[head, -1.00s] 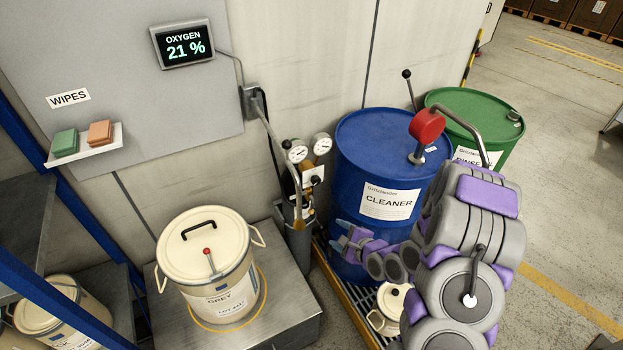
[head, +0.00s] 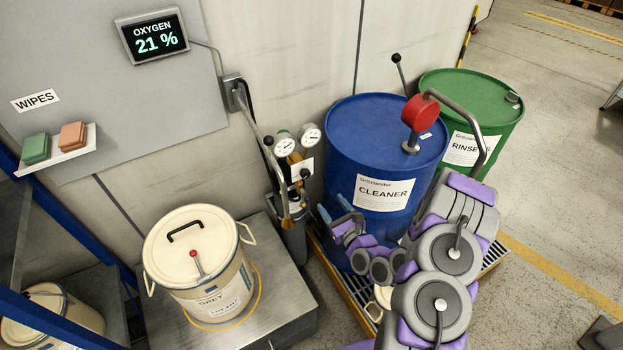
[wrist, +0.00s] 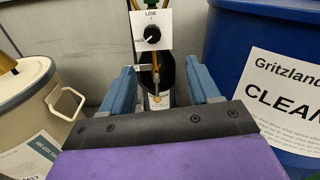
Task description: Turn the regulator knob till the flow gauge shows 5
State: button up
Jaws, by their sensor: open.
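The regulator has a black knob (wrist: 152,35) on a white plate marked LOW. The knob also shows in the head view (head: 304,174), below two round white gauges. The left gauge (head: 284,146) and the right gauge (head: 311,136) are too small to read, and I cannot tell which shows flow. My gripper (head: 333,208) is open and empty, to the right of the regulator and apart from the knob. In the wrist view, its blue fingers (wrist: 162,85) stand either side of the cylinder below the knob plate, with the knob above and between them.
A blue CLEANER drum (head: 383,196) with a red-topped pump stands right of the regulator, close to my arm. A green RINSE drum (head: 470,115) is behind it. A cream GREY pail (head: 200,262) stands on a metal platform at the left.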

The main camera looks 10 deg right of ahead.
jog(key=b, duration=0.1)
send_near(304, 177)
jog(key=w, duration=0.2)
jog(key=x, duration=0.2)
jog(key=d+b+x, duration=0.1)
jog(key=x, duration=0.2)
jog(key=shift+w+f+b, duration=0.1)
jog(key=shift+w+b, duration=0.2)
jog(key=shift+w, duration=0.15)
jog(key=shift+w+a, duration=0.2)
jog(key=shift+w, duration=0.1)
jog(key=shift+w+a, duration=0.25)
jog(key=shift+a, duration=0.55)
jog(key=shift+d, duration=0.65)
jog(key=c, duration=0.3)
jog(key=shift+c, duration=0.8)
jog(key=shift+a, duration=0.3)
jog(key=c, duration=0.5)
jog(key=shift+c, duration=0.4)
jog(key=shift+d, duration=0.1)
